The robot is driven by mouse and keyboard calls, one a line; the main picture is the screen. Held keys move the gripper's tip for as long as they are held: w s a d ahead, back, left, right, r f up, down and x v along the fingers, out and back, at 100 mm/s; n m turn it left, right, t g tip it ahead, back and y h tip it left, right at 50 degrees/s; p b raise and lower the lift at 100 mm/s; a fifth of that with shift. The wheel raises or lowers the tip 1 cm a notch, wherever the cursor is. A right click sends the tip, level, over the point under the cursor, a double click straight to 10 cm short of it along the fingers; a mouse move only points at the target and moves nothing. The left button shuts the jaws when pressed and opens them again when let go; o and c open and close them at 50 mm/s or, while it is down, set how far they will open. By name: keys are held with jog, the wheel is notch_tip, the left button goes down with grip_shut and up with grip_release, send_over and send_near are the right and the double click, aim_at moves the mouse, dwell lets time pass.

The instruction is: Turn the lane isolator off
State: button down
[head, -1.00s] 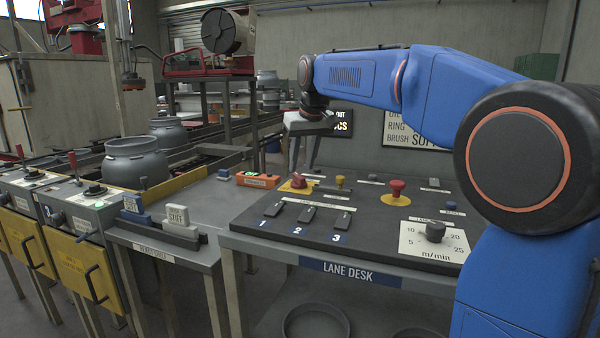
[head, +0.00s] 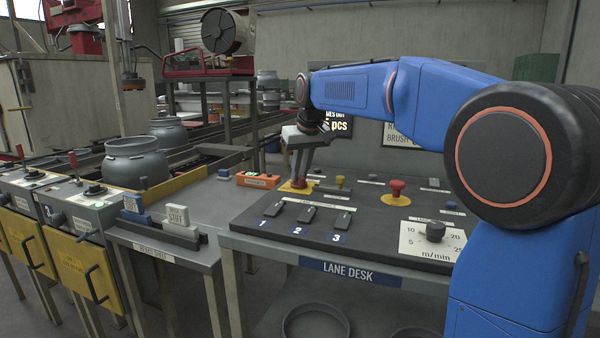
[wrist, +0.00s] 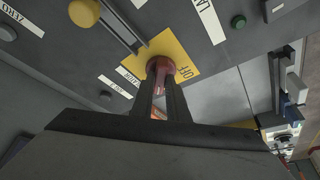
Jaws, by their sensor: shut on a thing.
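The lane isolator is a red rotary handle (wrist: 160,68) on a yellow plate (wrist: 188,48) on the lane desk. In the wrist view the word OFF is printed on the plate, to the right of the handle. My gripper (wrist: 164,88) is shut on the red handle, with one dark finger on each side of it. In the head view my gripper (head: 299,178) reaches down onto the handle at the desk's back left, and the fingers hide most of it. The yellow plate (head: 288,187) shows around it.
On the desk (head: 262,222) are a red mushroom button (head: 397,187), a yellow knob (head: 340,181), several grey switches numbered in front, and a speed dial (head: 435,232). An orange box (head: 258,180) with a green display stands just left of the isolator.

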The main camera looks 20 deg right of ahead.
jog(key=shift+n, duration=0.3)
jog(key=n, duration=0.1)
jog(key=n+y, duration=0.1)
jog(key=n, duration=0.1)
jog(key=shift+d+n+g+y, duration=0.2)
jog(key=shift+n+g+y, duration=0.1)
jog(key=n, duration=0.2)
jog(key=n+g+y, duration=0.1)
jog(key=n, duration=0.2)
jog(key=shift+w+d+y, duration=0.1)
jog(key=shift+w+y, duration=0.1)
jog(key=shift+y, duration=0.1)
jog(key=n, duration=0.2)
jog(key=n+g, duration=0.1)
jog(key=n, duration=0.1)
jog(key=shift+w+g+y, duration=0.15)
jog(key=shift+g+y, duration=0.15)
jog(key=shift+w+n+g, duration=0.1)
jog(key=shift+n+g, duration=0.8)
jog(key=shift+n, duration=1.4)
jog(key=c, duration=1.7)
grip_release()
